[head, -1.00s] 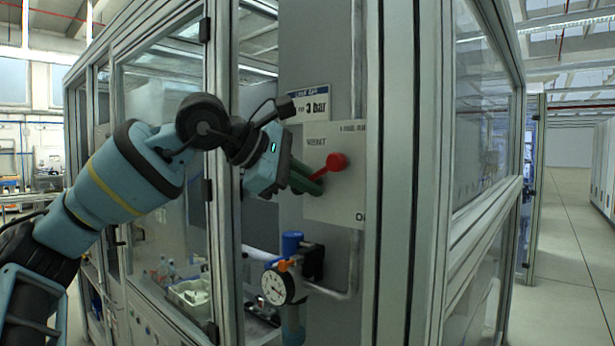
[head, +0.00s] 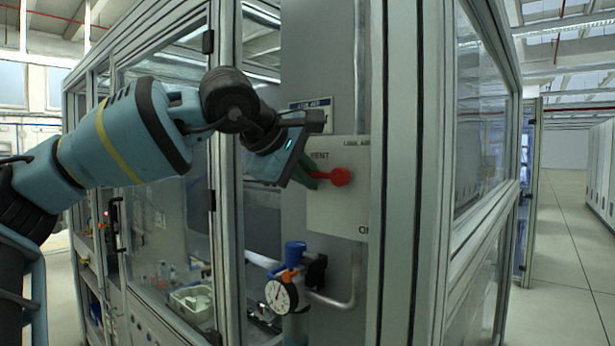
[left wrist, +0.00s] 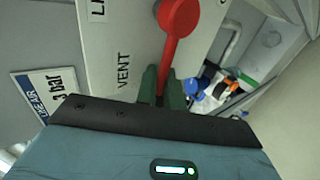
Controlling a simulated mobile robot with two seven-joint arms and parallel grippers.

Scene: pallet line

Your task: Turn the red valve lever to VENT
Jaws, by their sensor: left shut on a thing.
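The red valve lever (head: 340,177) is mounted on a light plate (head: 335,215). Its round red hub is at the plate's middle, and its arm points left, close to level. The word VENT is at the plate's upper left, just above the lever arm. My left gripper (head: 308,173), with green fingers, is shut on the lever's arm. In the left wrist view the fingers (left wrist: 161,88) sit on both sides of the red arm, with VENT printed beside them. The lever's tip is hidden between the fingers. My right gripper is not in view.
Below the plate are a blue-capped regulator (head: 295,252) and a round gauge (head: 281,295) with an orange piece. A partly covered label (head: 312,104) is above. Metal frame posts (head: 398,180) stand right of the plate; a glass-panelled cabinet is on the left.

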